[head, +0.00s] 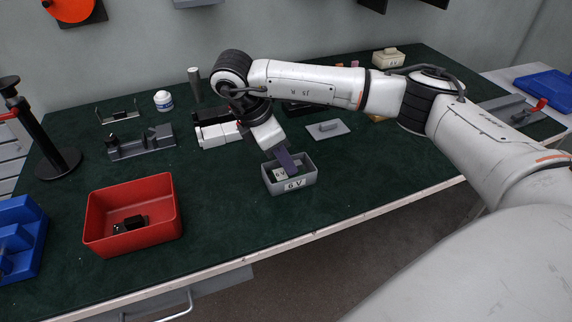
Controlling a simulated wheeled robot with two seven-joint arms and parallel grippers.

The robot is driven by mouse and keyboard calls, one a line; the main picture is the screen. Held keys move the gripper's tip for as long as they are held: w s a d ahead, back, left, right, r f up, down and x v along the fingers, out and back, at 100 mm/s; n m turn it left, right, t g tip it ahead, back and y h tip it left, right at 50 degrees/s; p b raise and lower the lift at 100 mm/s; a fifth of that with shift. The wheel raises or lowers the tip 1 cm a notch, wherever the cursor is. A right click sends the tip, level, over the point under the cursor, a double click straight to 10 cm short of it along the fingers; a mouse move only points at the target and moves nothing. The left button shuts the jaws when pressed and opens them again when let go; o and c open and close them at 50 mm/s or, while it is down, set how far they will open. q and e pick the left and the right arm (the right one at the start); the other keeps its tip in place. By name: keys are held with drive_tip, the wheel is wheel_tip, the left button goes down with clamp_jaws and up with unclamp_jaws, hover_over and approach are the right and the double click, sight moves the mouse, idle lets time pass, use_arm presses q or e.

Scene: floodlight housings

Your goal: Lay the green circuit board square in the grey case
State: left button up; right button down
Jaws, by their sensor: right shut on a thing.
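The grey case (290,188) is an open box marked "6 V" on its front, standing near the middle of the green table. My right gripper (286,162) reaches down into it from above, its dark purplish end inside the rim. It is shut on what seems to be the circuit board (279,175), a small dark piece with a white label, low in the case. The gripper and case wall hide much of it. I cannot tell whether it lies flat or square. My left gripper is not in view.
A red bin (132,214) with a small black part stands to the left of the case. A flat grey plate with a raised grip (327,129) lies behind right. White blocks (218,134) and a grey fixture (142,144) stand behind left. The table's front edge is close.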

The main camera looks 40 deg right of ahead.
drive_tip(key=shift+f, duration=0.8)
drive_tip(key=c, duration=2)
unclamp_jaws()
drive_tip(key=shift+r, duration=0.1)
drive_tip(key=p+v, duration=0.1)
drive_tip(key=v, duration=1.1)
